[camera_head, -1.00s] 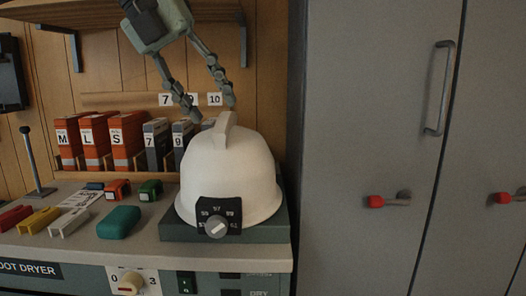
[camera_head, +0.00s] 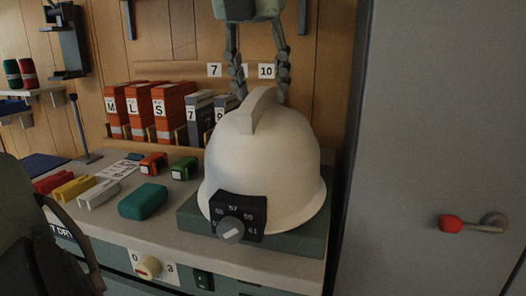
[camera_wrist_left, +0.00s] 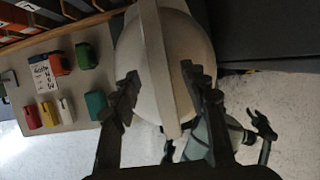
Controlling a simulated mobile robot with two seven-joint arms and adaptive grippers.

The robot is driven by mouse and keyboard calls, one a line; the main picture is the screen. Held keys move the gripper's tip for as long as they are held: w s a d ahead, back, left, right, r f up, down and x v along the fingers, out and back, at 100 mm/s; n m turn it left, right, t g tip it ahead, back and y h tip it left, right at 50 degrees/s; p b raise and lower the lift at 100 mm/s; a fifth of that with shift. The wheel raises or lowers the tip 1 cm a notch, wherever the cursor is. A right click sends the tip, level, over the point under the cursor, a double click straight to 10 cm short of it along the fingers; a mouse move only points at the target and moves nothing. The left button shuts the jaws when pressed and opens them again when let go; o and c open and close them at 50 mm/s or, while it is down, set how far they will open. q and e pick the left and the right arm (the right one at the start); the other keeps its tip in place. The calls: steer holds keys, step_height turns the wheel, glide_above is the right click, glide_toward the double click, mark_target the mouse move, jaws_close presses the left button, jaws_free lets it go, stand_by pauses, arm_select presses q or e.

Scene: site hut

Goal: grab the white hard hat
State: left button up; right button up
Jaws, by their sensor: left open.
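The white hard hat (camera_head: 270,175) sits upright on a dark green base on the bench, its raised ridge on top and a black dial plate at its front. My left gripper (camera_head: 261,97) hangs above and slightly behind the ridge, fingers pointing down and spread open, holding nothing. In the left wrist view the hat (camera_wrist_left: 187,45) lies beyond the open fingers (camera_wrist_left: 160,78), with the pale ridge running between them. I cannot tell whether the fingers touch the hat.
Orange and grey binders (camera_head: 168,112) stand behind the hat on the left. A teal block (camera_head: 143,202) and several small coloured items lie on the bench (camera_head: 170,222) left of it. A grey locker (camera_head: 430,130) with a red handle stands close on the right.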

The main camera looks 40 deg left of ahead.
arm_select(q)
steer(key=shift+w+f, duration=0.2)
steer(key=shift+f, duration=0.25)
jaws_close()
